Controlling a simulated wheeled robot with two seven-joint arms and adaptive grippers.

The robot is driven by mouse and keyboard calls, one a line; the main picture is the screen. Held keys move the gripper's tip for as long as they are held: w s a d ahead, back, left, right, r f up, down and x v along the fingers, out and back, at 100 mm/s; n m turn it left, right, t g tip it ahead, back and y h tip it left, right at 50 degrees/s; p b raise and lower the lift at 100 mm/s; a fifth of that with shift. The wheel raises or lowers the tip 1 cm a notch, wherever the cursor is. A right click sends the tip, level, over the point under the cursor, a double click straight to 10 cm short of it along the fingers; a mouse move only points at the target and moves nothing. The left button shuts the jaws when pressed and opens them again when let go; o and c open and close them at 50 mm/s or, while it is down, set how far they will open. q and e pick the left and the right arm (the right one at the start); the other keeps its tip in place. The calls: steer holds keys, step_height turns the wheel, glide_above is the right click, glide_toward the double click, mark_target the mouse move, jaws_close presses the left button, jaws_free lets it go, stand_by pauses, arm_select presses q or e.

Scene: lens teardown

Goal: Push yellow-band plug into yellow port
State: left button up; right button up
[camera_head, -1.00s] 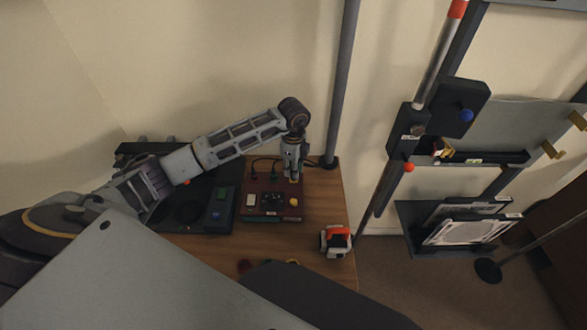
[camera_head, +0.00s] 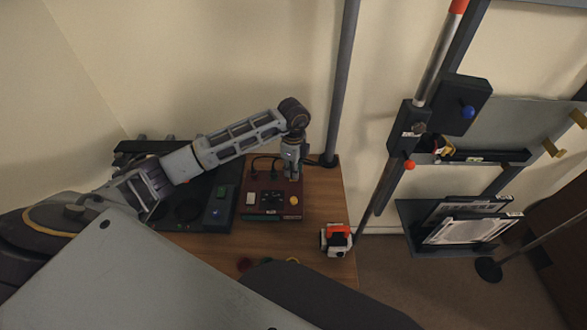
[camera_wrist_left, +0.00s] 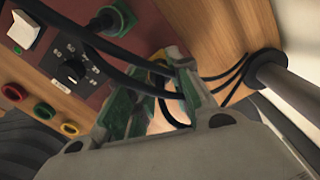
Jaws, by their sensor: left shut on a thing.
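My left gripper (camera_head: 291,178) points down over the back right of the red box (camera_head: 267,214). It is shut on the yellow-band plug, mostly hidden between its fingers; a bit of yellow (camera_wrist_left: 160,58) shows there in the left wrist view. The fingers (camera_wrist_left: 160,92) look close to the panel. The yellow port cannot be made out under the gripper, and I cannot tell how far the plug is in. A green-banded plug (camera_wrist_left: 116,17) stands in the panel beside the gripper. My right gripper is not in view.
The box carries a white switch (camera_wrist_left: 26,29) and a dial (camera_wrist_left: 72,70). Dark cables (camera_wrist_left: 222,76) run close by the fingers towards a grey post (camera_head: 341,85). Coloured rings (camera_wrist_left: 43,110) lie in front. An orange-and-white device (camera_head: 336,240) sits at the table's right edge.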

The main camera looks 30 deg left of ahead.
arm_select(q)
steer(key=shift+f, duration=0.1)
steer(key=o, duration=0.9)
steer(key=shift+o, duration=0.2)
step_height(320, 180, up, 12)
stand_by(0.9)
